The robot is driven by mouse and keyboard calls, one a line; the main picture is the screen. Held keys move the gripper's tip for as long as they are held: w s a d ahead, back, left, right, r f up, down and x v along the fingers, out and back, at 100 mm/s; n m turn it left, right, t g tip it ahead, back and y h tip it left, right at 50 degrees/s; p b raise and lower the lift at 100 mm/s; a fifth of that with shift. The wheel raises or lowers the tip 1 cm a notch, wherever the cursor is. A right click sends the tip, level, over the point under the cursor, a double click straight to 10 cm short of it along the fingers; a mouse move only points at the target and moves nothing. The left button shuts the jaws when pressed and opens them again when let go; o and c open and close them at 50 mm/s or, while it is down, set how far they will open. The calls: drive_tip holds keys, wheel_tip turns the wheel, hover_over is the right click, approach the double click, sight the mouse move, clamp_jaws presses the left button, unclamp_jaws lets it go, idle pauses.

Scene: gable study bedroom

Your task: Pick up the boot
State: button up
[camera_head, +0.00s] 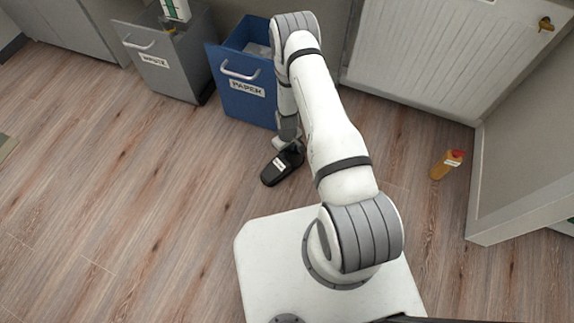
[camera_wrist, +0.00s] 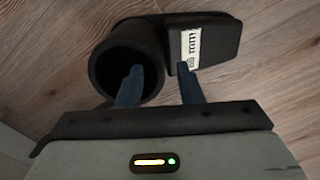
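The black boot (camera_head: 281,166) is on the wood floor in front of the blue bin, with a white label on it. In the wrist view the boot (camera_wrist: 222,42) shows its round shaft opening at the left and its labelled foot at the right. My gripper (camera_wrist: 158,75) is open above it. The left fingertip overlaps the shaft opening and the right one overlaps the foot beside the label, with the shaft's wall between them. I cannot tell whether the left finger is inside the shaft. In the head view my arm partly hides the gripper and the boot's top.
The blue paper bin (camera_head: 246,95) stands just behind the boot, with a grey waste bin (camera_head: 165,70) left of it. An orange bottle (camera_head: 446,165) is on the floor at the right.

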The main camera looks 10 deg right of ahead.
sight(283, 162)
wheel_tip(283, 162, down, 3)
drive_tip(key=shift+r+b, duration=0.2)
drive_tip(key=shift+b, duration=0.1)
drive_tip(key=shift+c, duration=0.2)
clamp_jaws()
drive_tip(key=shift+r, duration=0.1)
idle(0.8)
